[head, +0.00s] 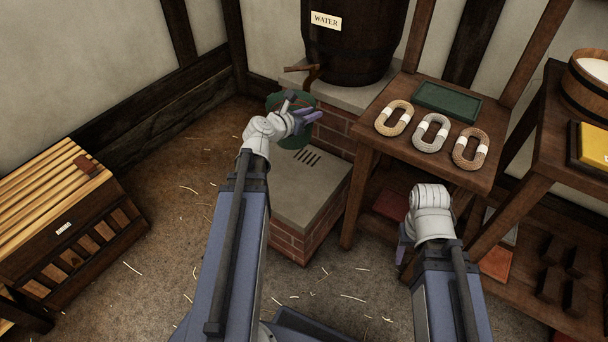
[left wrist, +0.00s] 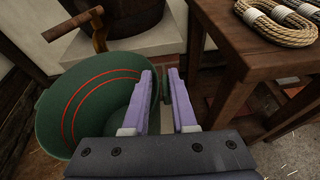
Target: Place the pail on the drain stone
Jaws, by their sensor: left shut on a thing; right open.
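The green pail (head: 298,139) is at the back left of the drain stone, below the barrel's tap; it also shows in the left wrist view (left wrist: 88,112), open side up, with red lines inside. My left gripper (head: 308,117) is shut on the pail at its rim, on the right side in the left wrist view. The drain stone (head: 312,192) is a grey slab with dark slots on a brick base; its visible top is bare. I cannot tell if the pail touches it. My right gripper (head: 402,250) is open and low, right of the stone, mostly hidden by its wrist.
The water barrel (head: 352,45) with its wooden tap (head: 304,70) stands behind the stone. A wooden table (head: 388,155) with rope coils (head: 431,132) and a green tray (head: 447,101) stands close on the right. A slatted crate (head: 75,235) is at left. The floor between is open.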

